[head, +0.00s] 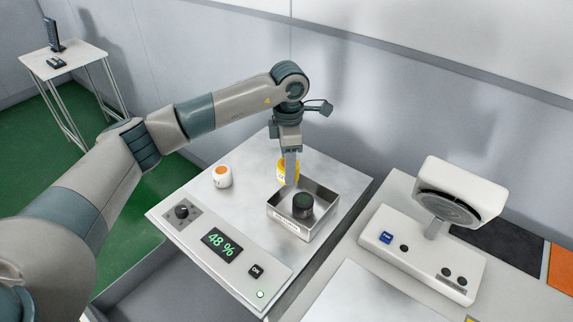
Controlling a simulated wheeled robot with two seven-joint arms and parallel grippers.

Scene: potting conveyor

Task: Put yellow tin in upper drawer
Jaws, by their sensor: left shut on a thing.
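The yellow tin (283,169) is at the back of the white cabinet top, just behind the metal tray's rear left wall. My left gripper (291,170) comes down from above and is shut on the yellow tin, and its finger hides part of the tin. I cannot tell whether the tin touches the surface. No open drawer is clearly seen; a grey recess (170,282) shows below the front edge of the cabinet top, and I cannot tell what it is. My right gripper is not in view.
The metal tray (290,228) holds a dark round tin (303,205). A white tin with an orange lid (222,176) stands to the left. The cabinet's panel has a knob (182,212) and a "48 %" display (222,243). A white device (425,250) stands at right.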

